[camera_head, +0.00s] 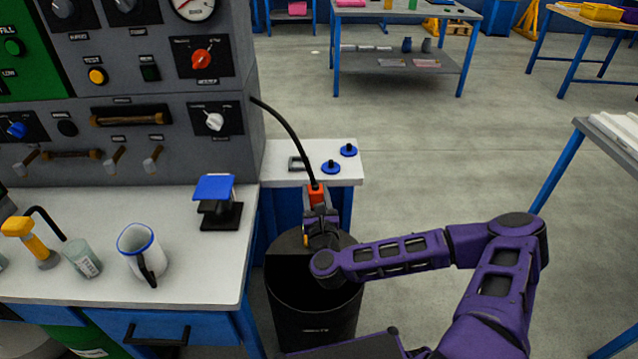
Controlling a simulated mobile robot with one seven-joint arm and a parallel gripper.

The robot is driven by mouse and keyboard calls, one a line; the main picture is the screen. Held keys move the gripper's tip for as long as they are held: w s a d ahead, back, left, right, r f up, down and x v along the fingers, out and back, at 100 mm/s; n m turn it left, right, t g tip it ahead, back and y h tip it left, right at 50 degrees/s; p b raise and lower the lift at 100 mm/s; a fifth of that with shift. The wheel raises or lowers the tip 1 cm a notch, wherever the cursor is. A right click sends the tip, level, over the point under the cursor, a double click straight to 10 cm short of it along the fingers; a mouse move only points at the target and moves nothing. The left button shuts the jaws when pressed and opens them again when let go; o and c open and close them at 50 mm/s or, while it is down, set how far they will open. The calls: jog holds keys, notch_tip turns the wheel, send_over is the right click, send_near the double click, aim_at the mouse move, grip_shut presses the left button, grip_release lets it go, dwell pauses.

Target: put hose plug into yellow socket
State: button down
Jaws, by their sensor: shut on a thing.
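A black hose (285,130) comes out of the right side of the grey panel and curves down to an orange-red plug (316,194). My gripper (318,208) is shut on the plug, above the black bin and in front of the small white counter. The hose leaves the plug upward. The plug's lower end is hidden by the gripper. I cannot make out a yellow socket for certain. A small yellow patch (305,239) shows beside the gripper, but I cannot tell what it belongs to.
The black bin (312,318) stands under my gripper. The small white counter (275,155) holds two blue discs with black knobs (331,167) and a dark square frame (296,163). The left bench carries a mug (138,248) and a blue-topped stand (217,190).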

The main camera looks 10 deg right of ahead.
aim_at(314, 199)
jog(key=shift+m+g+h, duration=0.3)
jog(key=shift+m+h, duration=0.2)
jog(key=shift+h, duration=0.2)
jog(key=w+f, duration=0.1)
jog(key=f, duration=0.1)
jog(key=w+f, duration=0.1)
jog(key=shift+f, duration=0.35)
jog(key=shift+w+f, duration=0.2)
jog(key=shift+f, duration=0.25)
jog(key=shift+f+b, duration=1.9)
jog(key=shift+f, duration=2.55)
jog(key=shift+f, duration=0.35)
jog(key=shift+c, duration=1.4)
grip_release()
